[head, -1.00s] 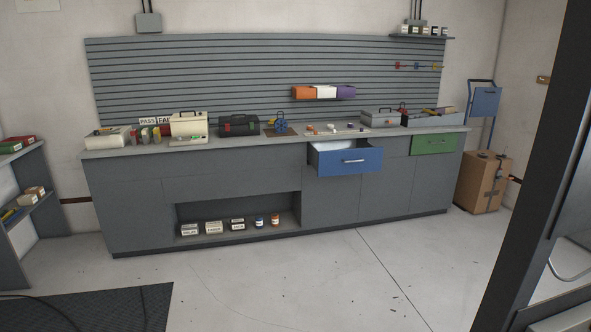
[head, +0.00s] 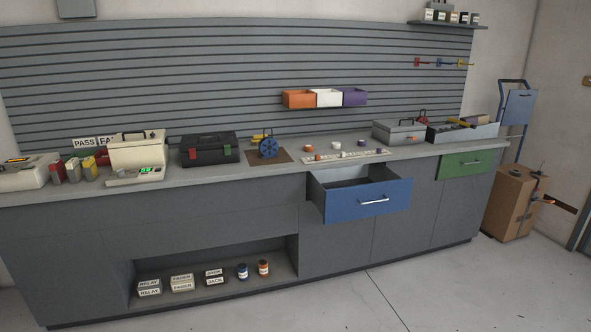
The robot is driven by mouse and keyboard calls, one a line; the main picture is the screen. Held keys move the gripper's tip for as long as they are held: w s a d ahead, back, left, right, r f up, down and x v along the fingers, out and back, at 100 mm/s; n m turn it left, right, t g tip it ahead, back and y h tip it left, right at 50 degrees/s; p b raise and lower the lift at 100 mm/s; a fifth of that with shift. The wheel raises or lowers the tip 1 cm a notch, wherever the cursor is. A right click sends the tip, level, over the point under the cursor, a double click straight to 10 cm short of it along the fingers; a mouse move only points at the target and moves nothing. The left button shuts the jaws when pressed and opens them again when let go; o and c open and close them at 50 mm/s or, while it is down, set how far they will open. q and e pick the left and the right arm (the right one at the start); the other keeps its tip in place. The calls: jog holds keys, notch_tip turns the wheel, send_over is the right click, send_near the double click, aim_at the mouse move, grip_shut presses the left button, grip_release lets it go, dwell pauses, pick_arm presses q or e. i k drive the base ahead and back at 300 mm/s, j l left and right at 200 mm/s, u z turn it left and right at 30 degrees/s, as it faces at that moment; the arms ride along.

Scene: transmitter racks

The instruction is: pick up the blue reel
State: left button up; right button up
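A blue, round, spoked thing that looks like the blue reel (head: 268,148) stands upright on a brown mat (head: 282,157) on the grey counter, right of a black toolbox (head: 210,149). Several small orange, white and purple pieces lie to its right, some on a pale strip (head: 350,157). Neither of my grippers shows in the head view.
An open blue drawer (head: 368,201) juts from the counter (head: 215,214) right of the reel. A green drawer (head: 466,164) is at the right. The low shelf holds labelled boxes and a small blue-and-white jar (head: 242,271). A carton (head: 516,205) stands right; the floor in front is clear.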

aim_at(268, 146)
jog(key=i+l+z, duration=0.1)
jog(key=i+z, duration=0.15)
jog(key=i, duration=0.8)
jog(key=i+j+z, duration=0.2)
jog(key=i, duration=0.8)
jog(key=l, duration=0.1)
